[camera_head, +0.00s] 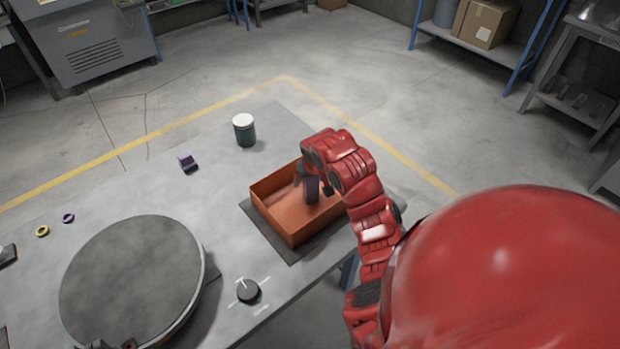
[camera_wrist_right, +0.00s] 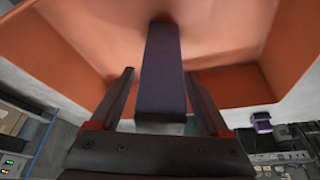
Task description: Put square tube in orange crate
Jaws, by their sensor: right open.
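The orange crate (camera_head: 272,222) stands on a dark mat on the grey table, and its walls fill much of the right wrist view (camera_wrist_right: 235,85). My right gripper (camera_head: 318,192) is down inside the crate with its jaws open. A dark purple square tube (camera_wrist_right: 162,70) stands between its fingers in the right wrist view, with a gap on each side. In the head view the tube (camera_head: 311,190) is partly hidden by the gripper. A small dark part at the bottom left edge may be my left gripper (camera_head: 115,345), too little to tell its jaws.
A large round grey disc (camera_head: 130,275) lies left of the crate, with a dark knob (camera_head: 248,291) between them. A white-lidded green jar (camera_head: 244,130), a purple block (camera_head: 187,162) and yellow (camera_head: 42,231) and purple (camera_head: 68,218) rings also stand on the table.

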